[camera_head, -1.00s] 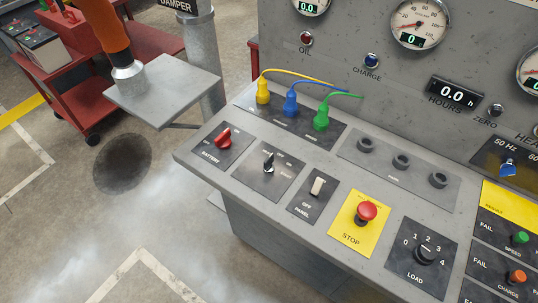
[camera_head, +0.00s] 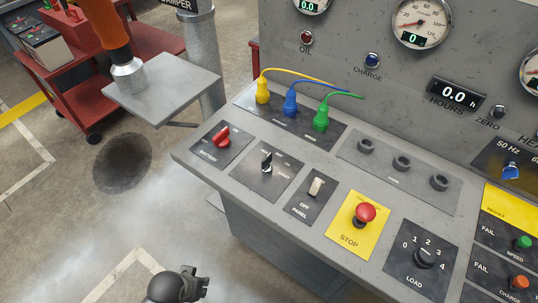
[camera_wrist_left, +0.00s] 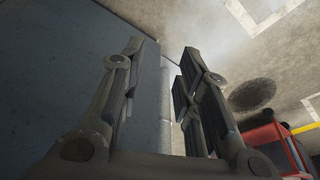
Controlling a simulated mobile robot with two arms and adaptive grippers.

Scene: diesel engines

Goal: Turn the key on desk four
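The key (camera_head: 267,164) is a small dark and silver piece standing in a dark switch plate (camera_head: 282,184) on the sloped grey desk (camera_head: 235,180). It sits between the red battery switch and the panel switch. No desk number is legible. Part of my black left gripper (camera_head: 180,287) shows at the bottom edge of the head view, over the floor, below and left of the desk and apart from the key. In the left wrist view its fingers (camera_wrist_left: 163,55) are spread with nothing between them. The key does not show there. My right gripper is out of view.
The red battery switch (camera_head: 222,137), panel switch (camera_head: 316,187) and red stop button (camera_head: 365,213) stand up near the key. Yellow, blue and green plugs (camera_head: 291,103) with cables rise behind it. A grey plate (camera_head: 165,85) stands left of the desk. Floor at lower left is clear.

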